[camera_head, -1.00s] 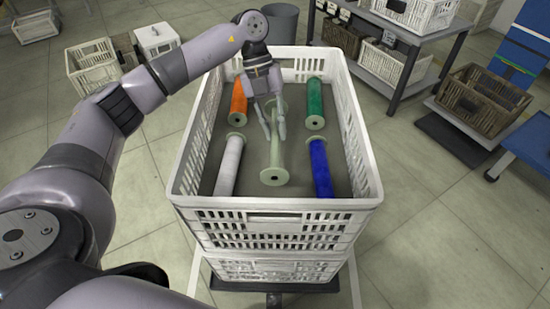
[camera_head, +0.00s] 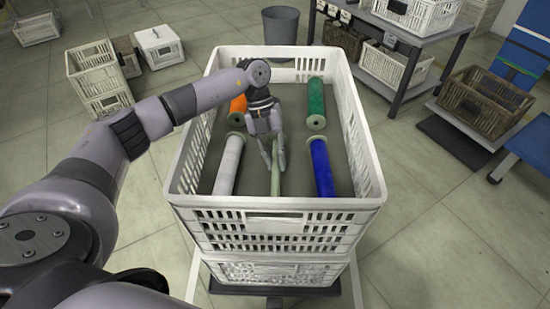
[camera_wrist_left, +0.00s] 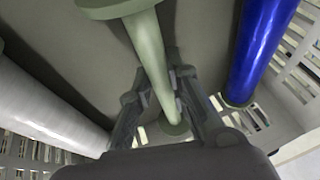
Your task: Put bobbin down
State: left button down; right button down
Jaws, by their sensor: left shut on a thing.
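My left gripper (camera_head: 272,160) is inside the white crate (camera_head: 275,225), with its fingers around a pale green, bare bobbin (camera_head: 275,186). In the left wrist view the two fingers (camera_wrist_left: 165,100) lie on either side of the slim bobbin shaft (camera_wrist_left: 148,50), with one flange at the top and another beyond the fingers. The bobbin lies between the white bobbin (camera_head: 228,166) and the blue bobbin (camera_head: 320,168). I cannot tell whether it touches the crate floor. My right gripper is not in view.
An orange bobbin (camera_head: 237,106), partly hidden by my left arm, and a green bobbin (camera_head: 316,100) lie in the crate's far half. The crate's slatted walls stand close around. A grey bin (camera_head: 280,25) and a shelf rack (camera_head: 405,60) are behind.

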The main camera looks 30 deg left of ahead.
pick_arm(q)
jog(key=c, duration=1.5)
grip_release()
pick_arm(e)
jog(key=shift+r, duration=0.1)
